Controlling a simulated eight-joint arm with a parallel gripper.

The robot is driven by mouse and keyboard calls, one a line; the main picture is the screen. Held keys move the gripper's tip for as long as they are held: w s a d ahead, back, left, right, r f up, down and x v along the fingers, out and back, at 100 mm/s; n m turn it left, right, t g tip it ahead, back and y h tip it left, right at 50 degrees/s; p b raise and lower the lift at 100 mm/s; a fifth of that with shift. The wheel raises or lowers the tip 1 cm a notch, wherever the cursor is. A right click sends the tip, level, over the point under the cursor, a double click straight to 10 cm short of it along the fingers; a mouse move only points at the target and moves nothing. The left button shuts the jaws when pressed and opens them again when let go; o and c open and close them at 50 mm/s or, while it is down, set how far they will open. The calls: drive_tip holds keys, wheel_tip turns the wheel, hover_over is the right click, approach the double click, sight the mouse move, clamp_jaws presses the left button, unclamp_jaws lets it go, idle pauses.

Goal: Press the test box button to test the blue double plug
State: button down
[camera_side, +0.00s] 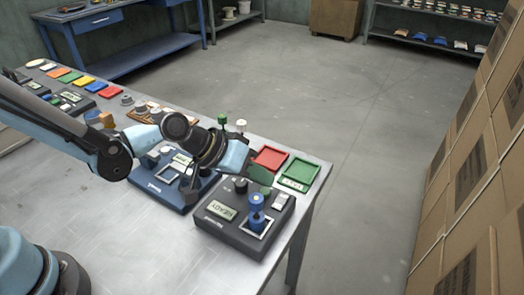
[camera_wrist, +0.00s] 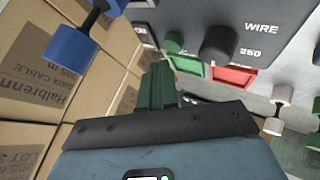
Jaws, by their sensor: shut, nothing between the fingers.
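The dark test box (camera_side: 228,232) stands near the table's right end, its lit display (camera_side: 221,210) seeming to read READY. The blue double plug (camera_side: 257,212) stands upright in the square holder on the box. In the wrist view the blue double plug (camera_wrist: 68,48) is at the upper left. A round green button (camera_wrist: 174,42) and a black knob (camera_wrist: 219,43) are on the box face. My gripper (camera_wrist: 158,85) has its green fingers shut and empty, pointing at the box near the green button; I see no clear contact. In the side view the gripper is over the back of the box.
A red tray (camera_side: 269,158) and a green tray (camera_side: 299,173) lie behind the box near the table edge. A blue device (camera_side: 172,197) stands left of the box. Green and white double plugs (camera_side: 241,125) stand behind my wrist. Stacked cartons (camera_side: 470,190) rise at the right.

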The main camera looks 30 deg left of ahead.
sight(260, 191)
drive_tip(key=shift+f, duration=0.1)
drive_tip(key=shift+f, duration=0.3)
drive_tip(key=shift+f, duration=0.5)
idle(0.8)
drive_tip(key=shift+r, duration=0.95)
drive_tip(key=shift+r, duration=2.5)
